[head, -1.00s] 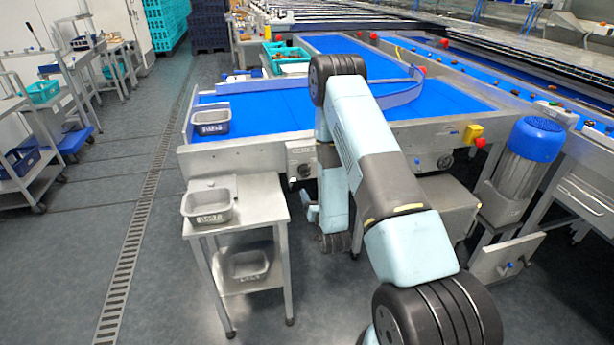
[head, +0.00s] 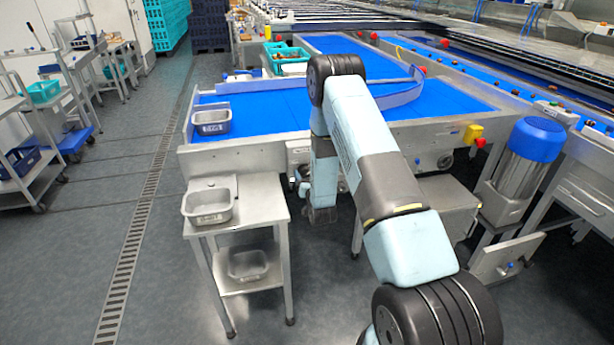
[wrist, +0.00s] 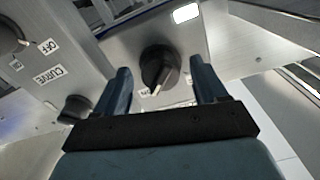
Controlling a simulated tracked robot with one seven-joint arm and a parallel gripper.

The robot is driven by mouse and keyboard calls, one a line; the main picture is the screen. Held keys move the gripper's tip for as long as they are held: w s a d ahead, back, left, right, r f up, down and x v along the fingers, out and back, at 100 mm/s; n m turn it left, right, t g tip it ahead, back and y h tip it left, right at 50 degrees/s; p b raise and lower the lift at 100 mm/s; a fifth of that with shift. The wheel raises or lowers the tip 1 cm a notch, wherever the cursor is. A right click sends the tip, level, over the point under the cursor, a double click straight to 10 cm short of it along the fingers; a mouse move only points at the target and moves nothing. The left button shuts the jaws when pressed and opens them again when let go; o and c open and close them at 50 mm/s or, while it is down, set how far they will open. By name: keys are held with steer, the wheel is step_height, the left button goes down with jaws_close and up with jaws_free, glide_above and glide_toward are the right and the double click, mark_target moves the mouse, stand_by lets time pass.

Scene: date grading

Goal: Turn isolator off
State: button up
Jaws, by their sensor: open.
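In the wrist view a dark rotary knob (wrist: 158,68) with a pale pointer line sits on a grey metal panel. My gripper (wrist: 160,66) is open, with one blue finger on each side of this knob; I cannot tell whether they touch it. The label below the knob is mostly hidden by it and my gripper. A second rotary knob (wrist: 10,38) at upper left has labels reading OFF, ON and CURVE. A third dark knob (wrist: 75,108) is at lower left. Which knob is the isolator cannot be read. In the head view my arm hides most of the gripper.
The blue-belted conveyor (head: 265,118) has a steel side frame in front of my arm. A steel stand (head: 262,208) with a grey tub (head: 207,207) is close on the left. A blue-capped motor (head: 537,140) is at right.

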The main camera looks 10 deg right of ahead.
steer(key=shift+w, duration=0.5)
steer(key=c, duration=1)
steer(key=shift+d, duration=0.2)
steer(key=shift+c, duration=0.3)
steer(key=shift+a, duration=0.1)
